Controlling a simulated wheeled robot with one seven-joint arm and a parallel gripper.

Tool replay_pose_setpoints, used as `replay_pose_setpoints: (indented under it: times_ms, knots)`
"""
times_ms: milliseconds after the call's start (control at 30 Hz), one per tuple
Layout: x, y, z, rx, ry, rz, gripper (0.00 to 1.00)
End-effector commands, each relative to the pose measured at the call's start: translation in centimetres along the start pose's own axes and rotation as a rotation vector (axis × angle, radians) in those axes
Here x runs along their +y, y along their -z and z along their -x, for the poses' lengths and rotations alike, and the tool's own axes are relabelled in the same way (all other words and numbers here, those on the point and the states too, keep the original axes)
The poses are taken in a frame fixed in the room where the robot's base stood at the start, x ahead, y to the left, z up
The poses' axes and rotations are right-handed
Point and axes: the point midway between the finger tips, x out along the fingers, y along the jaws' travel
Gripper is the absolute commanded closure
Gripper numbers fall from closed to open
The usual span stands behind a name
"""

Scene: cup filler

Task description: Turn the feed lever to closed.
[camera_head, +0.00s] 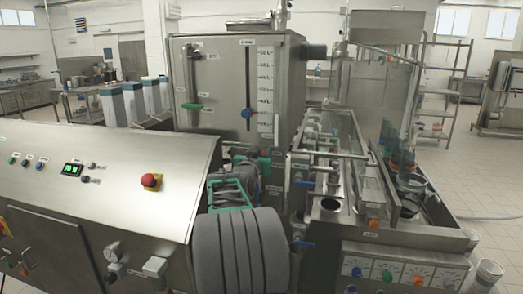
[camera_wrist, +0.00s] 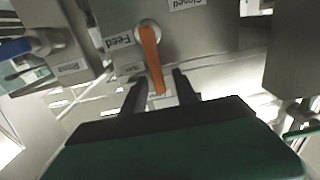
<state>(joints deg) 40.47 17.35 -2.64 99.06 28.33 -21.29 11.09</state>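The feed lever (camera_wrist: 151,58) is an orange handle on a grey metal panel in the wrist view. It pivots beside the "Feed" label (camera_wrist: 118,41) and points down the picture, its tip near the small label that seems to read "Open" (camera_wrist: 131,69). The "Closed" label (camera_wrist: 187,2) is at the upper right, away from the lever's tip. My gripper (camera_wrist: 159,79) is open, with one dark finger on each side of the lever's lower part and gaps visible. In the head view my arm hides the gripper's fingers, and I cannot make out the feed lever.
A blue-handled valve (camera_wrist: 17,47) sits left of the lever in the wrist view. In the head view, the steel tank (camera_head: 215,75) rises behind my arm, the control cabinet (camera_head: 115,165) is left, and the filler line (camera_head: 345,185) is close on the right.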

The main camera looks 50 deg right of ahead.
Motion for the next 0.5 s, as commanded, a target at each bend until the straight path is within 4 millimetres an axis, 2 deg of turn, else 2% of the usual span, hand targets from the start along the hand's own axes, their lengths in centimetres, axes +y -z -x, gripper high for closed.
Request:
replay_pose_setpoints:
  times_ms: [167, 500]
  knots:
    - [-0.01, -0.08, 0.00, -0.001, 0.000, 0.000, 0.65]
    - [-0.02, -0.09, 0.03, -0.001, 0.000, 0.001, 0.92]
